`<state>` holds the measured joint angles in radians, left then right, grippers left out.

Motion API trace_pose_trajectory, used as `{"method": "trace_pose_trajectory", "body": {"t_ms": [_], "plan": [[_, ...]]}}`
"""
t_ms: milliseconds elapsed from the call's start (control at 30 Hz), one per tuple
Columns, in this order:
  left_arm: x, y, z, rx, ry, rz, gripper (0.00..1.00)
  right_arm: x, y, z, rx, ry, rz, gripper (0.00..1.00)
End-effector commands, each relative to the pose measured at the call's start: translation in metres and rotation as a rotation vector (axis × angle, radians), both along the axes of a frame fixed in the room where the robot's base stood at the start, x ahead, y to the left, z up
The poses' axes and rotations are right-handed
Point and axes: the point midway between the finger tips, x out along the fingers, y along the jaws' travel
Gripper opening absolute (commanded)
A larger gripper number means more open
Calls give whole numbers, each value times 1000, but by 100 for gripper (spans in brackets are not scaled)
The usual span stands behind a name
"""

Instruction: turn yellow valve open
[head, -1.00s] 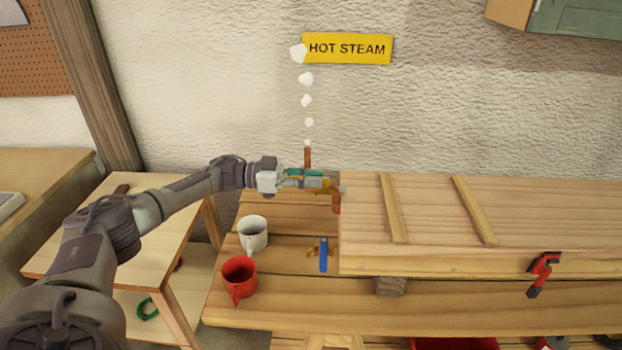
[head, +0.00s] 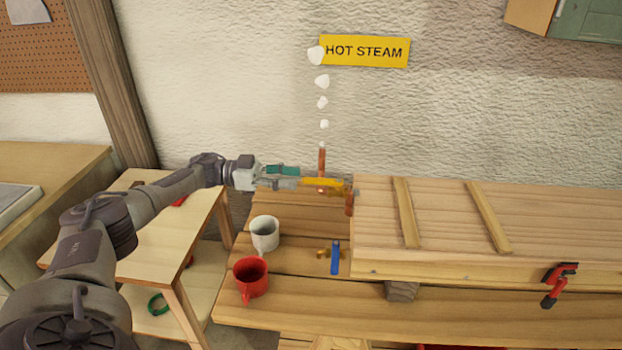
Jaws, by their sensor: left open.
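The yellow valve handle (head: 322,185) lies roughly level, in line with the horizontal run of the copper pipe at the left end of the wooden box. A copper stub pipe (head: 322,160) rises behind it, with white steam puffs (head: 323,102) above. My left gripper (head: 298,177) is open, just left of the handle and pointing at it. Its fingers look empty; I cannot tell whether a fingertip touches the handle's near end. My right gripper is not in view.
A blue-handled valve (head: 335,257) sits on the bench below. A white mug (head: 265,233) and a red mug (head: 251,276) stand left of it. The long wooden box (head: 450,240) fills the right side. A HOT STEAM sign (head: 365,51) hangs on the wall.

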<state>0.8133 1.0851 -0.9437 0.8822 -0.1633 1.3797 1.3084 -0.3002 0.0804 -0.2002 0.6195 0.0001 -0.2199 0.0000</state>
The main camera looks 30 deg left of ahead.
Motion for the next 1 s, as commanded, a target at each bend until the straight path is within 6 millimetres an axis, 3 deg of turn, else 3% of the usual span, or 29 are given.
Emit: {"method": "trace_pose_trajectory", "body": {"t_ms": [100,300,867,1000], "plan": [[-8,17,-1,0,1,2,44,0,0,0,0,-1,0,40],[-15,28,0,0,0,0,44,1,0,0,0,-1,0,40],[-15,29,1,0,0,0,44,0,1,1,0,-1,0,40],[-15,29,19,0,-1,0,44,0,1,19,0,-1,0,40]]}}
